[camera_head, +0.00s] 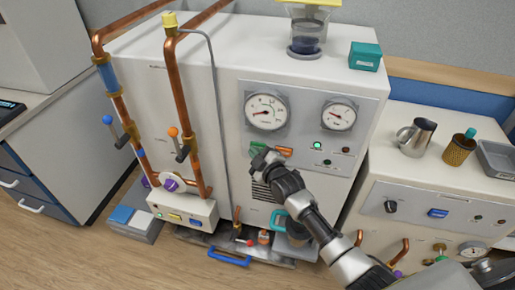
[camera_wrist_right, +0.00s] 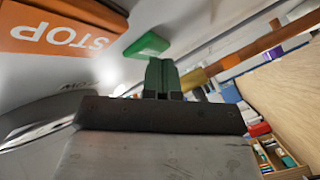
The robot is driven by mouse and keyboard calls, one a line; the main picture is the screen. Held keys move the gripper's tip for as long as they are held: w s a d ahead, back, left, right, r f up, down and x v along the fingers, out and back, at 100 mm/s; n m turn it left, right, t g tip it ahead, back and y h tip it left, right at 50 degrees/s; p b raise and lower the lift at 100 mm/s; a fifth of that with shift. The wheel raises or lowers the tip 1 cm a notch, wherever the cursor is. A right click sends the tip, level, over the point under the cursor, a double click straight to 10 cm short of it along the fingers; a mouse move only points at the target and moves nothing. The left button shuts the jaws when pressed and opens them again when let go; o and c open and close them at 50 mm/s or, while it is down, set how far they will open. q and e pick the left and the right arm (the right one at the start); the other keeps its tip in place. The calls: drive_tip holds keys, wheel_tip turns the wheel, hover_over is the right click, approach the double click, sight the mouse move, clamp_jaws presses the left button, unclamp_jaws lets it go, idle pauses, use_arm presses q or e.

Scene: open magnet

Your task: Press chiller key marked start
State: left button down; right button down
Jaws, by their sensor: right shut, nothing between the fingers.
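The chiller (camera_head: 215,110) is a large white cabinet with a grey front panel. A green key (camera_head: 257,147) sits low on that panel, left of an orange key (camera_head: 285,152). In the right wrist view the orange key (camera_wrist_right: 62,30) reads STOP, and the green key (camera_wrist_right: 148,45) shows no readable marking. My right gripper (camera_head: 262,161) is shut and empty, just in front of the green key. In the wrist view its fingertips (camera_wrist_right: 162,66) overlap the green key's edge; I cannot tell whether they touch.
Two round gauges (camera_head: 266,112) (camera_head: 339,116) sit above the keys, with a lit green lamp (camera_head: 317,145) to the right. Copper pipes (camera_head: 178,90) with valve handles run up the left side. A lower white unit (camera_head: 430,200) carrying a metal jug (camera_head: 416,137) stands at right.

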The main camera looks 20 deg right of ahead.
drive_tip(key=shift+r, duration=0.1)
idle(0.3)
drive_tip(key=shift+s+a+p, duration=0.45)
drive_tip(key=shift+s+p, duration=0.25)
drive_tip(key=s+a+p, duration=0.2)
drive_tip(key=s+p, duration=0.1)
drive_tip(key=s, duration=0.1)
drive_tip(key=shift+s+a, duration=0.1)
drive_tip(key=shift+a, duration=0.3)
idle(0.6)
